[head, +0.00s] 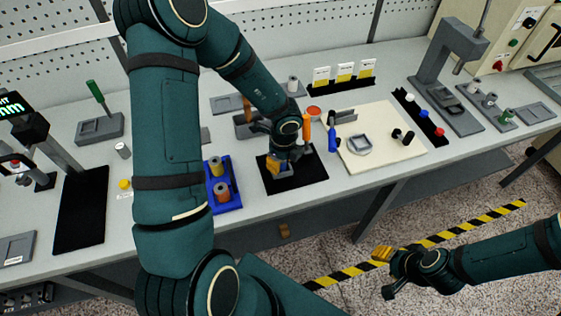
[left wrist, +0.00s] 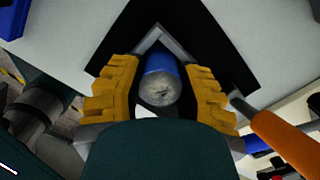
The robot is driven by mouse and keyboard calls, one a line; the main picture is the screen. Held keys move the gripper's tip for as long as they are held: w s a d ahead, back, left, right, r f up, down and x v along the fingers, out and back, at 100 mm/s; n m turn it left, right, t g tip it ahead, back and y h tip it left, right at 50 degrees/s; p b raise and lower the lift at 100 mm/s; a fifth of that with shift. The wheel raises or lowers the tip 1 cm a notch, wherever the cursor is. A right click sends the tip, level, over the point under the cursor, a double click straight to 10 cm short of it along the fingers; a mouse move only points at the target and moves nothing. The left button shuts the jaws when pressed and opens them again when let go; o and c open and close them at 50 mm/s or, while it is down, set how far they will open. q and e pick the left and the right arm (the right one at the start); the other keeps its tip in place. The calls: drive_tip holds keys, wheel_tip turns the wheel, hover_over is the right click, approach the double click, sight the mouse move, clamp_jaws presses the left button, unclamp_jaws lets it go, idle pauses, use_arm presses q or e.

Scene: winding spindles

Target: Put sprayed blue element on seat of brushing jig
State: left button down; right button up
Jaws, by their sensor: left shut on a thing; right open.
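The blue element (left wrist: 160,72), a cylinder with a speckled grey end face, is between the yellow fingers of my left gripper (left wrist: 160,92) in the left wrist view. My left gripper (head: 279,168) is shut on it, low over a black mat (head: 313,181) in the head view. A grey V-shaped seat (left wrist: 149,40), apparently the brushing jig, shows just beyond the element; whether they touch I cannot tell. The arm and fingers hide the element in the head view. My right gripper (head: 386,270) is open and empty, over the floor in front of the bench.
A blue tray (head: 233,206) with spools stands left of the mat. A cream board (head: 407,151) with a grey ring-like part lies to the right. An orange-handled tool (left wrist: 280,140) is close on the right in the left wrist view. A green-handled tool (head: 95,91) stands far left.

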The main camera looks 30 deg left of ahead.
use_arm(q)
drive_tip(key=shift+r, duration=0.15)
drive_tip(key=shift+f, duration=0.25)
drive_tip(key=c, duration=0.7)
unclamp_jaws()
drive_tip(key=shift+r, duration=0.2)
drive_tip(key=shift+r, duration=0.3)
drive_tip(key=r+p, duration=0.1)
drive_tip(key=r, duration=0.2)
drive_tip(key=r+p, duration=0.1)
drive_tip(key=r, duration=0.3)
drive_tip(key=d+r+p, duration=0.1)
drive_tip(key=r, duration=0.3)
drive_tip(key=shift+s+r, duration=0.1)
drive_tip(key=shift+r, duration=0.1)
